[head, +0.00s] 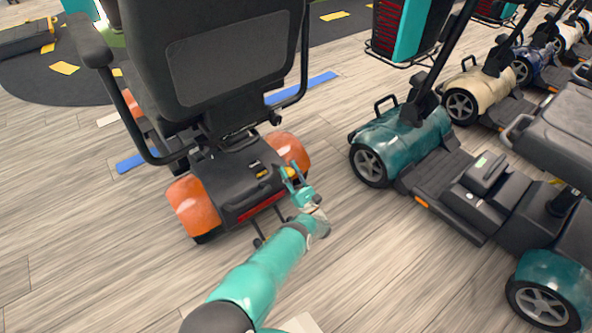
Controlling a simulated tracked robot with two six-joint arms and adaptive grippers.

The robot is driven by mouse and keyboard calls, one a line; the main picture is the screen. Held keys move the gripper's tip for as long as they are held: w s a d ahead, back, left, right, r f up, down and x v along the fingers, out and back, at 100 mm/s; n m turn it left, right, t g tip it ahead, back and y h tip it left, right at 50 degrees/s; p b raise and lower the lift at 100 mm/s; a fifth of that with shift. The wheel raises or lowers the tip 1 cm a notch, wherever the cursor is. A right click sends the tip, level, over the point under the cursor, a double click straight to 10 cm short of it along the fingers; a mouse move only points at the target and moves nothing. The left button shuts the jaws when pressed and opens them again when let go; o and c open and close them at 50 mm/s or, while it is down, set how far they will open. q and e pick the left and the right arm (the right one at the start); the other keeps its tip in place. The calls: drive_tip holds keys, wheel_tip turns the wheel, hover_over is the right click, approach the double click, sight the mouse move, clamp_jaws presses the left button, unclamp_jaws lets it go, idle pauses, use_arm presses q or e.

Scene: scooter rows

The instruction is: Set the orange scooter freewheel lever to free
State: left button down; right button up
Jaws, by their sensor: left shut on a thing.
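The orange scooter (194,205) stands with its rear toward me, with orange covers over both rear wheels and a black seat above. A dark rear deck (238,185) sits between the wheels and carries a small yellow mark (261,173). My left gripper (290,176), teal, reaches the right end of this deck, beside the right rear wheel. It is shut on the freewheel lever, of which only a bit of yellow shows between the fingers. The lever's exact position is hidden by the fingers. My right gripper is not in view.
A teal scooter (405,135) stands to the right, with a cream scooter (485,88) and more scooters behind it. The orange scooter's seat back (222,55) rises over the deck. Bare wood floor lies between the rows and at left front.

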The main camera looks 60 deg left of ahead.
use_arm(q)
drive_tip(key=shift+s+d+f, duration=0.1)
drive_tip(key=shift+d+f, duration=0.05)
drive_tip(key=shift+f, duration=0.15)
drive_tip(key=c, duration=0.8)
unclamp_jaws()
drive_tip(key=shift+o, duration=0.2)
drive_tip(key=shift+r, duration=0.1)
